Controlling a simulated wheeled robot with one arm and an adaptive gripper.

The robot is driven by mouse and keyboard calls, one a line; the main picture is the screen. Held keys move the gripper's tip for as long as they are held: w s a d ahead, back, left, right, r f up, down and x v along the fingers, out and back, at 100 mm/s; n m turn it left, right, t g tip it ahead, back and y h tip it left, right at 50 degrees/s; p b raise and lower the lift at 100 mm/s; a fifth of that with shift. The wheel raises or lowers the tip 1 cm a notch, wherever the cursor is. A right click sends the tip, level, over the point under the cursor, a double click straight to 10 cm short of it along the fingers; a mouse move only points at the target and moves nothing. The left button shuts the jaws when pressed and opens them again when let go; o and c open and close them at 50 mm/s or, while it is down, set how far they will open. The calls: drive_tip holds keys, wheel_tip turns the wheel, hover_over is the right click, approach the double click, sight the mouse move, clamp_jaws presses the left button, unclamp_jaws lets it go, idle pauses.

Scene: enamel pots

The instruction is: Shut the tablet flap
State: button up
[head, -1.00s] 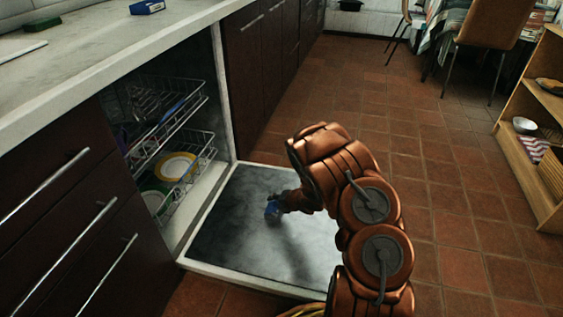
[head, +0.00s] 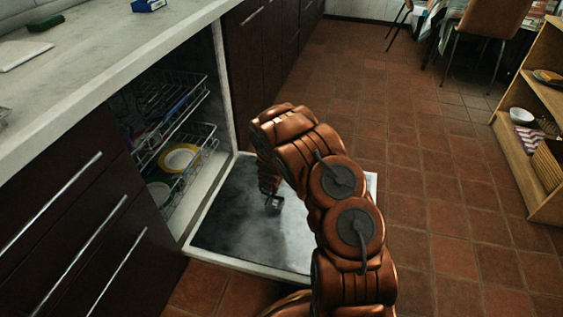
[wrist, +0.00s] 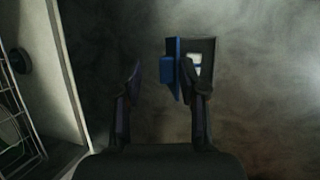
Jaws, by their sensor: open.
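The open dishwasher door (head: 232,225) lies flat, its dark inner face up. In the wrist view, the tablet compartment (wrist: 207,48) is a dark frame set in that face, with a whitish patch inside. Its blue flap (wrist: 168,71) stands open along the compartment's left side. My gripper (wrist: 162,76) is open, its left finger left of the flap and its right finger overlapping the compartment's lower part. Whether a finger touches the flap I cannot tell. In the head view, my gripper (head: 272,197) is low over the door and the flap cannot be made out.
Wire racks (head: 192,148) with a yellow-rimmed plate (head: 179,158) stand inside the dishwasher, left of the door. The counter (head: 95,65) runs above. Open tiled floor (head: 430,190) lies to the right, with a wooden shelf (head: 512,165) beyond.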

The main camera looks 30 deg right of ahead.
drive_tip(key=shift+w+a+r+h, duration=0.1)
drive_tip(key=shift+w+a+h, duration=0.2)
drive_tip(key=shift+w, duration=0.05)
drive_tip(key=shift+w+a+f+n+g+h+b, duration=0.25)
drive_tip(key=shift+w+a+g+h+b, duration=0.25)
drive_tip(key=shift+g+h+b, duration=0.3)
drive_tip(key=shift+w+a+f+n+g+h+b, duration=0.25)
drive_tip(key=shift+w+a+g+h+b, duration=0.3)
drive_tip(key=shift+g+b, duration=0.45)
drive_tip(key=shift+w+a+b, duration=0.1)
drive_tip(key=shift+b, duration=0.3)
drive_tip(key=w+p+v, duration=0.1)
drive_tip(key=p+v, duration=0.3)
drive_tip(key=v, duration=0.4)
drive_tip(key=s+d+r+m+g, duration=0.1)
drive_tip(key=s+d+r+m, duration=0.1)
drive_tip(key=s+r+m, duration=0.4)
drive_tip(key=s+d+r+m+g, duration=0.1)
drive_tip(key=s+d+r+m, duration=0.2)
drive_tip(key=s+r, duration=0.6)
drive_tip(key=shift+s+r+m+g+h+b, duration=0.4)
drive_tip(key=shift+r+m, duration=1)
drive_tip(key=shift+r, duration=0.4)
